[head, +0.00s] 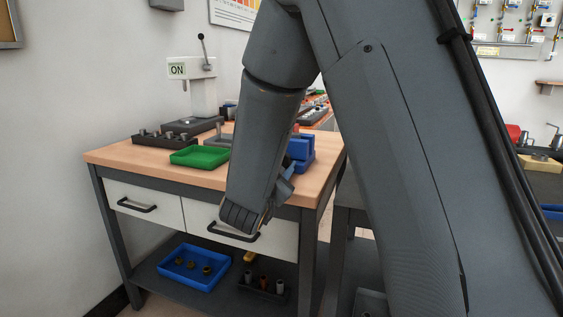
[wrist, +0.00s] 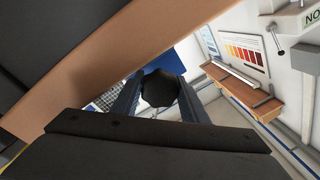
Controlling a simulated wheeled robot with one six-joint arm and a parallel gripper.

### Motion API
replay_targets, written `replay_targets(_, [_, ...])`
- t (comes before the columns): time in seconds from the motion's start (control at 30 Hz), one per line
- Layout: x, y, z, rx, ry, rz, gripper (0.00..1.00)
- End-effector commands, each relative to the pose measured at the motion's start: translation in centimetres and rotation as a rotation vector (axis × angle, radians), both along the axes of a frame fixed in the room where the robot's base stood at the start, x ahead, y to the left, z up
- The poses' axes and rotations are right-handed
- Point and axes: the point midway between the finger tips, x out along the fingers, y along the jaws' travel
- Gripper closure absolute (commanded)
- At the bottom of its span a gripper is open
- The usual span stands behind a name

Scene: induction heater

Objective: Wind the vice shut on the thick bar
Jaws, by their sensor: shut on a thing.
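The blue vice (head: 301,150) stands at the right front edge of the wooden bench, partly hidden behind my arm in the head view. Blue body parts of it (wrist: 165,60) also show in the wrist view. My gripper (head: 284,186) is low in front of the bench edge, just below the vice. In the wrist view my gripper (wrist: 157,98) has its two fingers on either side of a dark, many-sided knob (wrist: 158,88), seemingly the vice's handle, and is shut on it. I cannot make out the thick bar or the gap between the vice jaws.
The wooden bench top (head: 120,157) carries a green tray (head: 200,157), a dark rack (head: 160,139) and a white machine with a lever (head: 203,95). A drawer handle (head: 233,232) sits near my wrist. A blue tray (head: 192,268) lies on the lower shelf.

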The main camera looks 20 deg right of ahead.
Motion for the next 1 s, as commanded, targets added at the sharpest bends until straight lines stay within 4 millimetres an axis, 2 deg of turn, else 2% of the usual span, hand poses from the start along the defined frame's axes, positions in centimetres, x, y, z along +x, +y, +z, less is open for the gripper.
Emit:
replay_targets(0.13, [0.0, 0.0, 0.0, -0.001, 0.001, 0.001, 0.82])
replay_targets(0.17, [0.0, 0.0, 0.0, -0.001, 0.001, 0.001, 0.58])
replay_targets(0.27, [0.0, 0.0, 0.0, -0.001, 0.000, 0.001, 0.42])
replay_targets(0.67, [-0.6, 0.4, 0.0, 0.000, 0.001, 0.002, 0.41])
replay_targets(1.0, [-5.0, 3.3, -0.3, -0.001, 0.001, 0.003, 0.41])
